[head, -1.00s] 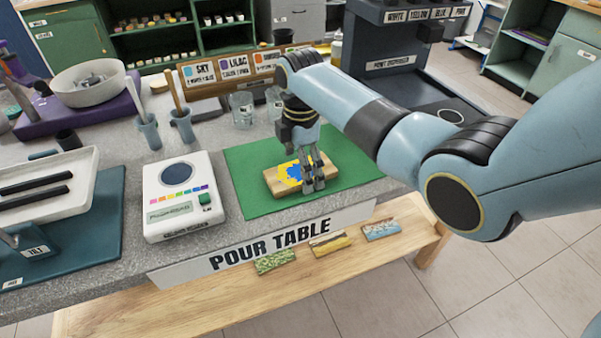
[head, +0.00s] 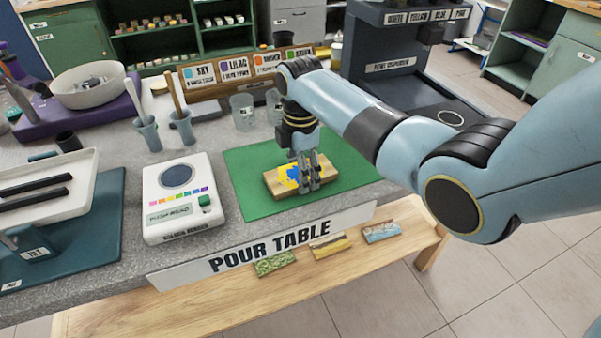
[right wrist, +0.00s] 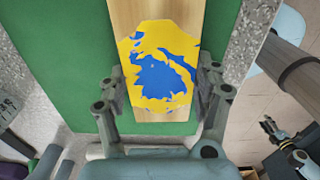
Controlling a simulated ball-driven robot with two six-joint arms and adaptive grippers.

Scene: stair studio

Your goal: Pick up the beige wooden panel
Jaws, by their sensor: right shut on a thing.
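The beige wooden panel (head: 272,182) lies on the green mat (head: 245,195) on the counter. It has a yellow and blue paint patch on its top and also shows in the right wrist view (right wrist: 150,14). My right gripper (head: 308,186) points down over the panel's right part. In the right wrist view its fingers (right wrist: 160,95) stand on both long sides of the panel, and it is shut on the panel. The panel appears to rest at mat level; any gap below it cannot be told. My left gripper is not in view.
A white scale-like device (head: 178,210) stands left of the mat. Two glass cups (head: 242,112) stand behind it, near a labelled colour rack (head: 230,78). A dark paint dispenser (head: 400,70) is at the back right. Small painted tiles (head: 328,246) lie on the lower wooden shelf.

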